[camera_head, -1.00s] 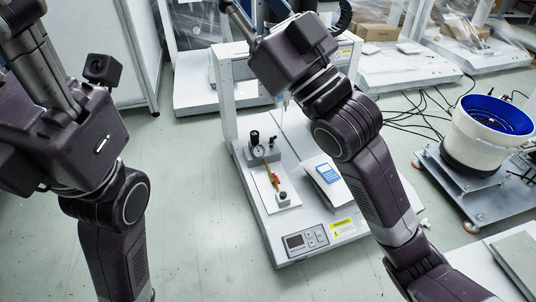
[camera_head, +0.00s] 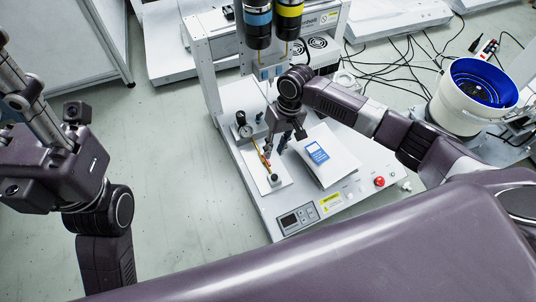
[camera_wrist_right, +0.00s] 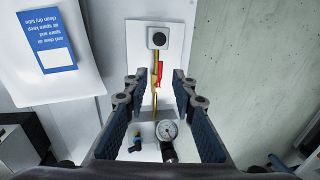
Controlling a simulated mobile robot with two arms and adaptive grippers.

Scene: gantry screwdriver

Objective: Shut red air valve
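The red air valve handle (camera_head: 265,161) sits on a thin yellow pipe on a white plate of the gantry machine. In the right wrist view the red handle (camera_wrist_right: 159,72) lies along the right side of the yellow pipe (camera_wrist_right: 154,92). My right gripper (camera_head: 276,150) is over the plate close to the valve. In the right wrist view its two blue-padded fingers (camera_wrist_right: 160,77) are apart, with the valve between them in the picture; contact does not show. My left gripper is at the left edge, partly cut off, far from the valve.
A pressure gauge (camera_wrist_right: 166,130) stands at one pipe end and a block with a black round top (camera_wrist_right: 158,39) at the other. A white panel with a blue label (camera_head: 317,153) lies right of my gripper. Screwdriver cylinders (camera_head: 257,25) hang behind. A red button (camera_head: 379,181) is at front right.

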